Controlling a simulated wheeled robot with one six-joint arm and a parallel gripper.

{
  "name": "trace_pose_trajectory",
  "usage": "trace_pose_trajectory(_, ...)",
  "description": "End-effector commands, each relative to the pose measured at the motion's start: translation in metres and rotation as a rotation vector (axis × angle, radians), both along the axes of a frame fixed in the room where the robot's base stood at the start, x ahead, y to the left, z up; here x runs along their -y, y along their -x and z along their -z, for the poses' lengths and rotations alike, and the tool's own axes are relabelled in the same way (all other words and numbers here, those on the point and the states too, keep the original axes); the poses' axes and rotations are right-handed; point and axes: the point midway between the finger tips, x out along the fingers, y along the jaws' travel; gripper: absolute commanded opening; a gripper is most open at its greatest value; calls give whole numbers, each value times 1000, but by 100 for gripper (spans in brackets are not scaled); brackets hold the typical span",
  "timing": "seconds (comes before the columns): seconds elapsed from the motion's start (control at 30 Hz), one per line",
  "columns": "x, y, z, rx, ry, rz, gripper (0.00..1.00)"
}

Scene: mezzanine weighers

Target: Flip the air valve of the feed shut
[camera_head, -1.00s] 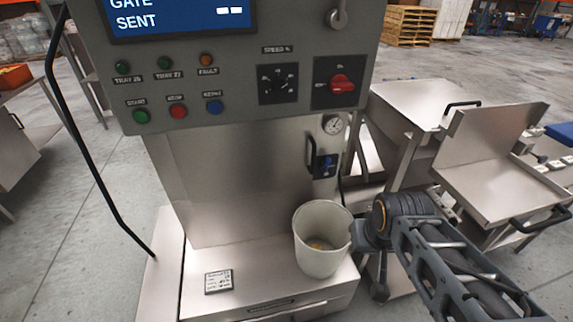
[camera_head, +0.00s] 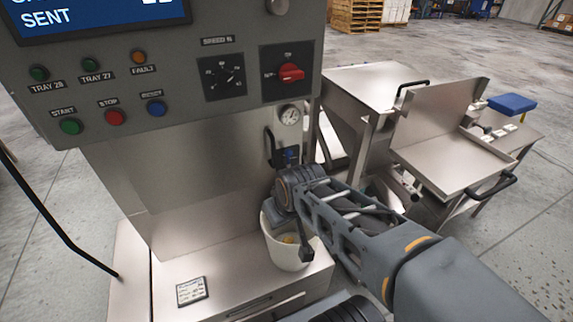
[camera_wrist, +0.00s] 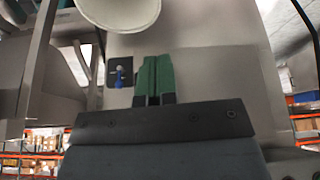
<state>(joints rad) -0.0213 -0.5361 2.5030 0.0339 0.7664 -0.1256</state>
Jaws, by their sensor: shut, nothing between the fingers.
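The air valve is a small blue lever on a dark plate. In the head view the valve (camera_head: 290,156) sits low on the right of the machine's steel front, just below a round gauge (camera_head: 291,115). In the wrist view the valve (camera_wrist: 120,77) is close to my gripper (camera_wrist: 156,58), just left of its green fingers. The fingers are shut together with nothing between them. I cannot tell whether they touch the plate.
A white bucket (camera_head: 275,248) stands on the ledge below the valve, partly behind my wrist; the bucket also shows in the wrist view (camera_wrist: 117,10). A steel side table (camera_head: 440,168) stands to the right.

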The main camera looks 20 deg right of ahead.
Motion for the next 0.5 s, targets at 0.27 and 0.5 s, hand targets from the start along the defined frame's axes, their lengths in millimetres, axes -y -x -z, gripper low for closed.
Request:
trace_pose_trajectory(0.27, -8, -110, 76, 478, 298, -417, 0)
trace_pose_trajectory(0.5, 22, -173, 117, 753, 965, -580, 0)
